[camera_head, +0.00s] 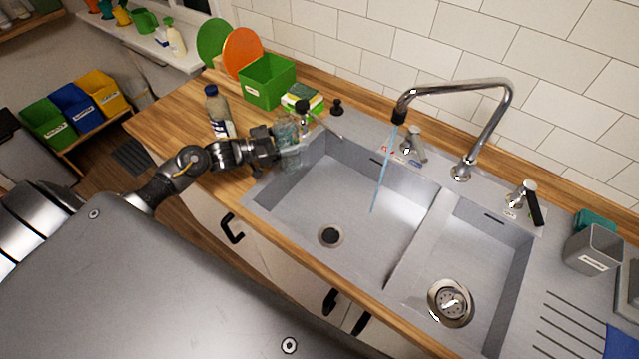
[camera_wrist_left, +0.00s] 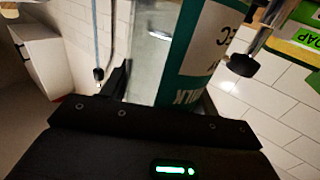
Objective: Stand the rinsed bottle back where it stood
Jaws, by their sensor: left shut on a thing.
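My left gripper (camera_head: 270,145) is shut on a clear bottle (camera_head: 289,155) at the back left edge of the sink. In the left wrist view the held bottle (camera_wrist_left: 148,58) fills the space in front of the jaws and shows a teal and white label with lettering, partly "MILK". I cannot tell whether its base touches anything. Another bottle (camera_head: 218,113) with a dark cap and a pale label stands upright on the wooden counter (camera_head: 178,115), left of the gripper. My right gripper is not in view.
Water (camera_head: 382,168) runs from the faucet (camera_head: 470,90) into the left basin (camera_head: 310,195). A green bin (camera_head: 268,82) and a green and yellow sponge pack (camera_head: 302,98) stand behind the gripper. A grey caddy (camera_head: 592,250) stands at right. The counter's left part has free room.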

